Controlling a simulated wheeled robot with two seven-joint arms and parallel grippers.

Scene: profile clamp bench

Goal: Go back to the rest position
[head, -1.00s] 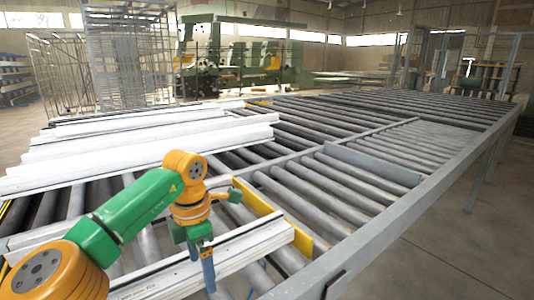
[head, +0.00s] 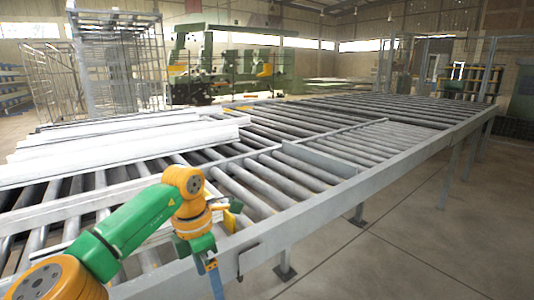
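My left arm comes in from the lower left in green and orange. My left gripper (head: 215,280) points down in front of the near rail of the roller bench, with a blue-grey finger showing; I cannot tell whether it is open or shut. White profiles (head: 110,148) lie side by side on the rollers at the left, beyond the arm. Another pale profile (head: 150,248) lies close behind my arm, mostly hidden by it. A yellow piece (head: 229,221) shows just right of my wrist. My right gripper is not in view.
The roller bench's near rail (head: 310,207) runs from the lower left to the far right. Bare rollers (head: 285,170) fill the middle. Concrete floor (head: 430,240) is open at the right. Wire racks (head: 120,60) and a green machine (head: 230,65) stand behind.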

